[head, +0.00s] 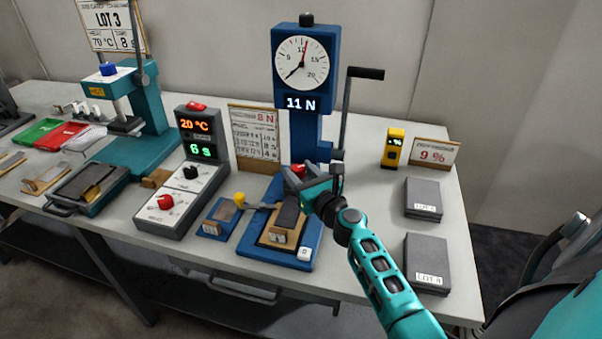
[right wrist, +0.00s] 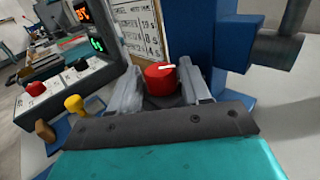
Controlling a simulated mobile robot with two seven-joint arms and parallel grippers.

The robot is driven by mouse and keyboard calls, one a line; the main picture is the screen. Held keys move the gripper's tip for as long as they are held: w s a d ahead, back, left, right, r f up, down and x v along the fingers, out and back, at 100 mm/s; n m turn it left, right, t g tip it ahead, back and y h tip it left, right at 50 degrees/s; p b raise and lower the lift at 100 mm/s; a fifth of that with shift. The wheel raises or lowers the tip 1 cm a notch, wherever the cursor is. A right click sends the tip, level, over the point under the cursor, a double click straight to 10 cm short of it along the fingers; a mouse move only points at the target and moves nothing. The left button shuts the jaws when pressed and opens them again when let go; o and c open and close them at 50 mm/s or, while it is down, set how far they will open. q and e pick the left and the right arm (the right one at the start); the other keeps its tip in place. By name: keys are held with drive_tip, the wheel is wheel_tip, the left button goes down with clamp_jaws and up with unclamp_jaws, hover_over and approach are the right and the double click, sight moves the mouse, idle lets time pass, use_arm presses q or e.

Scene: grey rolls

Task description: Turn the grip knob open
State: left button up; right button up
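The red grip knob (head: 299,168) is on the blue tester stand (head: 301,130), low on its front below the dial and the "11 N" display. In the right wrist view the knob (right wrist: 161,77) has a white mark on top. My right gripper (head: 297,176) is at the knob, with one finger on each side of it. In the right wrist view the fingers (right wrist: 162,82) look apart, with a narrow gap beside the knob; firm contact does not show. My left gripper is not in view.
A yellow-tipped lever (head: 239,198) and a tan block with a dark strip (head: 280,236) are in front of the stand. A crank handle (head: 366,73) rises at its right. A control box (head: 183,195) stands left. Dark lot blocks (head: 427,262) lie right.

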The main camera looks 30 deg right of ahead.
drive_tip(key=c, duration=0.7)
drive_tip(key=shift+d, duration=0.1)
drive_tip(key=n+y, duration=0.1)
drive_tip(key=n+y+b, duration=0.1)
drive_tip(key=y, duration=0.1)
drive_tip(key=n+y+b, duration=0.1)
drive_tip(key=y, duration=0.1)
drive_tip(key=shift+d+f, duration=0.2)
drive_tip(key=shift+d, duration=0.05)
drive_tip(key=n+g+y+b, duration=0.1)
drive_tip(key=y, duration=0.1)
drive_tip(key=n+y+b, duration=0.1)
drive_tip(key=n+y, duration=0.1)
drive_tip(key=shift+w+d+g+b, duration=0.1)
drive_tip(key=shift+d+g+b, duration=0.05)
drive_tip(key=shift+g+b, duration=0.25)
drive_tip(key=shift+r+n+g+y+b, duration=0.15)
drive_tip(key=shift+n+g+y+b, duration=0.45)
drive_tip(key=shift+y, duration=0.4)
drive_tip(key=o, duration=1)
drive_tip(key=shift+o, duration=0.2)
